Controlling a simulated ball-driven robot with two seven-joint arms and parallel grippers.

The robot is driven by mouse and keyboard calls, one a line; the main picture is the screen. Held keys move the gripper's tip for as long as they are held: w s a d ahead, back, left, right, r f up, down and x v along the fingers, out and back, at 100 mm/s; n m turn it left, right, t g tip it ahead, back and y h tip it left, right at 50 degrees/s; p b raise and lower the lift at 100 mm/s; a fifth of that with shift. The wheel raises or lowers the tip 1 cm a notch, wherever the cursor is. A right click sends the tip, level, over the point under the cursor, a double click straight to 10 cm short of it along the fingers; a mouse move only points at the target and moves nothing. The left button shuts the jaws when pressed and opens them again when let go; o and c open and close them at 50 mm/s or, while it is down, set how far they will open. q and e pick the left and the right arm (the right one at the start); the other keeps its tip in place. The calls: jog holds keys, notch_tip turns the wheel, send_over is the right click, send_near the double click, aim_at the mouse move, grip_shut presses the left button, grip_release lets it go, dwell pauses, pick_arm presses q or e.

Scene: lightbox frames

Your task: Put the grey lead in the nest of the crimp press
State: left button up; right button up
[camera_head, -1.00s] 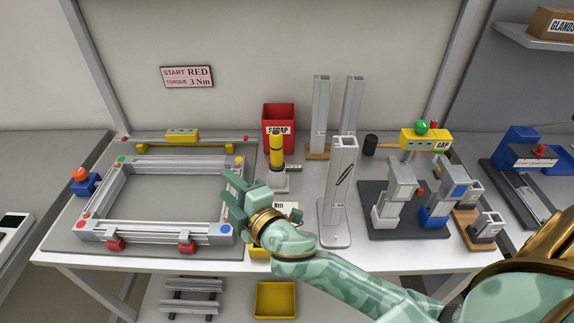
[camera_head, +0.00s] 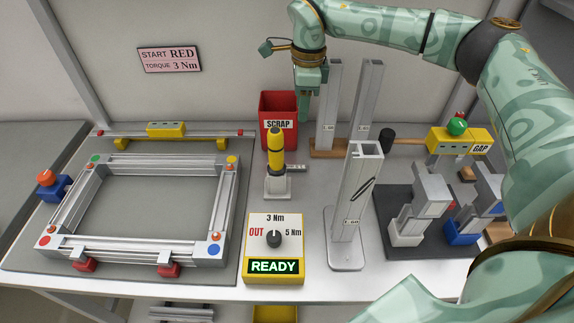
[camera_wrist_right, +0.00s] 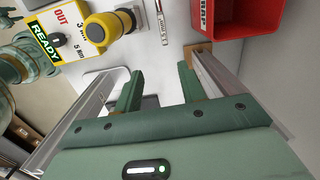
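I see neither a grey lead nor a crimp press in the current views. My right gripper (camera_head: 304,112) hangs down behind the yellow-handled driver, in front of the back panel and close to the right side of the red SCRAP bin (camera_head: 278,120). In the right wrist view its two fingers (camera_wrist_right: 158,88) stand apart with nothing between them. My left gripper is not in view.
Upright profiles (camera_head: 357,195) stand right of the driver (camera_head: 276,160). The READY box (camera_head: 274,248) is at the front edge. A rectangular frame (camera_head: 140,248) fills the left. Grey and blue fixtures (camera_head: 408,232) stand at right, partly behind my arm.

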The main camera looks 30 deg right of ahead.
notch_tip(320, 180, down, 3)
jog(key=b, duration=0.7)
send_over(304, 167)
notch_tip(304, 167, down, 12)
jog(key=shift+w+f, duration=0.1)
jog(key=shift+w, duration=0.05)
jog(key=shift+f, duration=0.4)
notch_tip(304, 167, down, 5)
jog(key=shift+d+f+b, duration=0.1)
jog(key=shift+b, duration=0.85)
jog(key=shift+r, duration=0.25)
jog(key=shift+c, duration=0.7)
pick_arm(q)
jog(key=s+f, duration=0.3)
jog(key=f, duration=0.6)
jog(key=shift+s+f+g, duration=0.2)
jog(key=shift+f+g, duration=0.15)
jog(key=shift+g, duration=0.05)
pick_arm(e)
grip_shut()
